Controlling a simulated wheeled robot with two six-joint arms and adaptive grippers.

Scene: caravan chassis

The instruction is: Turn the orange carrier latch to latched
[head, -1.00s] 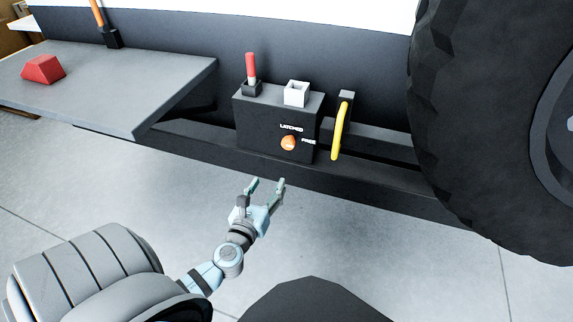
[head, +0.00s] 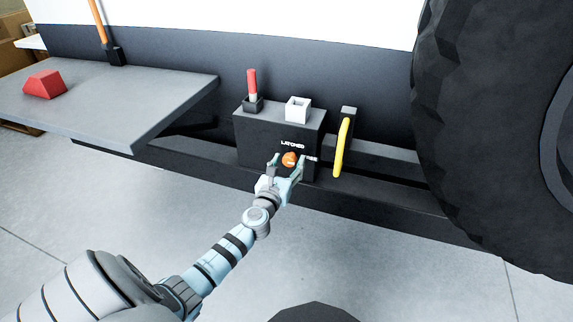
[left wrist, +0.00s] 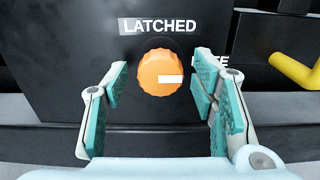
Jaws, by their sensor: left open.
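The orange carrier latch (head: 289,159) is a round knob on the front of a black box (head: 253,135). In the left wrist view the knob (left wrist: 160,73) has a white mark pointing right, toward the partly hidden FREE label. The LATCHED label (left wrist: 158,25) sits above the knob. My left gripper (head: 287,164) is open, with its fingers to either side of the knob in the head view. In the left wrist view its teal pads (left wrist: 160,100) stand left and right of the knob, with visible gaps. My right gripper is not in view.
A yellow handle (head: 342,148) stands right of the box. A red-handled lever (head: 252,86) and a white square socket (head: 298,108) are on top of the box. A grey shelf (head: 130,105) with a red block (head: 45,84) is at left; a large tyre (head: 480,130) is at right.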

